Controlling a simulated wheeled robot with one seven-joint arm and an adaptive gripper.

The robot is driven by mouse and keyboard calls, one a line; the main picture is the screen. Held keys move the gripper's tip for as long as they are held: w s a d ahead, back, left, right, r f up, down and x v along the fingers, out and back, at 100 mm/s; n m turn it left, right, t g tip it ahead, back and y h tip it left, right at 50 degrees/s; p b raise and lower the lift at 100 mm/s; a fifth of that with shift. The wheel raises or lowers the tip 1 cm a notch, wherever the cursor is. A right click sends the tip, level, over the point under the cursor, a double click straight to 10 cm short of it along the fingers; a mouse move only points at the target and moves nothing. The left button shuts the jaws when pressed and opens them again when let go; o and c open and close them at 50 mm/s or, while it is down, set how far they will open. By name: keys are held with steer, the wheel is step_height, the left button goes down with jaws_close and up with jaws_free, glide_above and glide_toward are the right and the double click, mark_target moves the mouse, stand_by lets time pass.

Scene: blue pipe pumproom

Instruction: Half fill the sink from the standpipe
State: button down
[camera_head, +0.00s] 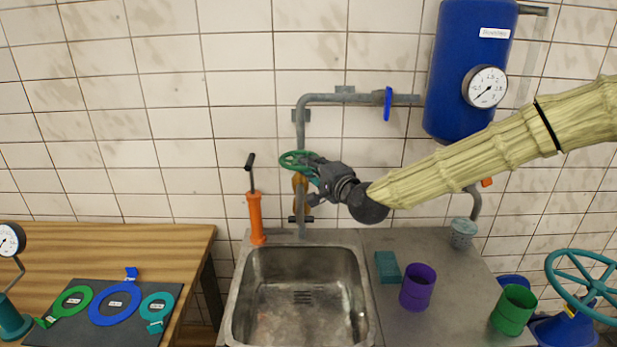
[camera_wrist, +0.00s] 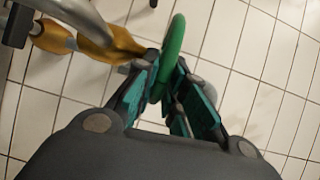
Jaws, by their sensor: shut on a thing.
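The sink (camera_head: 240,310) is a steel basin set in the counter. Its floor and drain show, and I see no water standing in it. The standpipe (camera_head: 301,130) is a grey pipe on the tiled wall behind the sink, with a green handwheel (camera_head: 291,160) and a brass-coloured body below it. My gripper (camera_head: 313,170) is shut on the rim of the green handwheel. In the wrist view the green rim (camera_wrist: 174,45) lies between the fingers of my gripper (camera_wrist: 168,80), with the brass-coloured body (camera_wrist: 105,42) to the left. My gripper partly hides the valve.
An orange hand pump (camera_head: 256,215) stands at the sink's back left. A teal block (camera_head: 387,267), a purple cup (camera_head: 417,287) and a green cup (camera_head: 513,310) stand right of the sink. A blue tank (camera_head: 465,70) hangs above. A wooden table (camera_head: 120,245) is at left.

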steer(key=shift+w+d+n+g+y+b, duration=0.15)
steer(key=shift+n+g+y+b, duration=0.2)
steer(key=shift+y+b, duration=0.1)
steer(key=shift+w+d+n+g+y+b, duration=0.15)
steer(key=shift+n+g+y+b, duration=0.1)
steer(key=shift+n+y+b, duration=0.15)
steer(key=shift+y, duration=0.25)
steer(key=c, duration=1.5)
jaws_free()
steer(key=shift+s+d, duration=0.1)
steer(key=shift+s, duration=0.05)
steer(key=v, duration=1.1)
steer(key=shift+s+d+r, duration=0.15)
steer(key=shift+s+d, duration=0.1)
steer(key=shift+d, duration=0.1)
